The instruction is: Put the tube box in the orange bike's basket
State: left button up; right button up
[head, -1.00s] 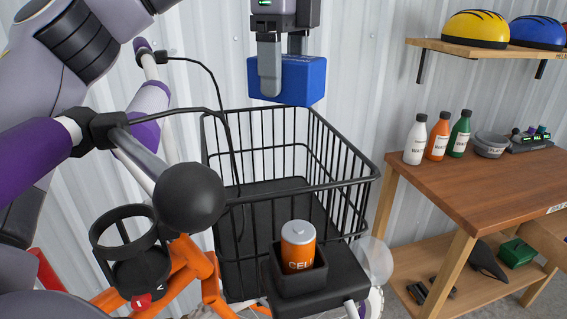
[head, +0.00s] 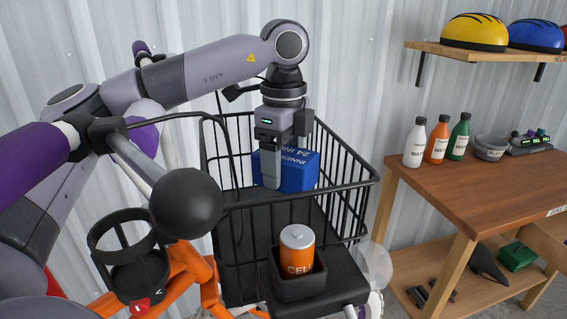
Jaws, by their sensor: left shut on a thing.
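The tube box (head: 298,171) is a blue carton with white lettering on its top. My left gripper (head: 271,170) is shut on it, with one finger in front of its near side. The box is inside the black wire basket (head: 350,182) of the orange bike (head: 190,272), below the rim level toward the back. I cannot tell whether its underside touches the basket floor. The right gripper is not in view.
An orange cell (head: 297,252) stands in a black holder in front of the basket. A black cup ring (head: 128,240) and handlebar are at the left. A wooden workbench (head: 480,185) with several bottles stands right; a shelf (head: 500,52) holds helmets.

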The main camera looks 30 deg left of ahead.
aim_at(284, 152)
pick_arm(q)
jog(key=shift+f, duration=0.3)
jog(key=shift+f+b, duration=0.45)
jog(key=shift+f, duration=0.1)
jog(key=shift+f, duration=0.1)
jog(key=o, duration=1.2)
jog(key=shift+c, duration=0.2)
notch_tip(284, 152, up, 13)
jog(key=shift+r+p, duration=0.15)
jog(key=shift+p, duration=0.2)
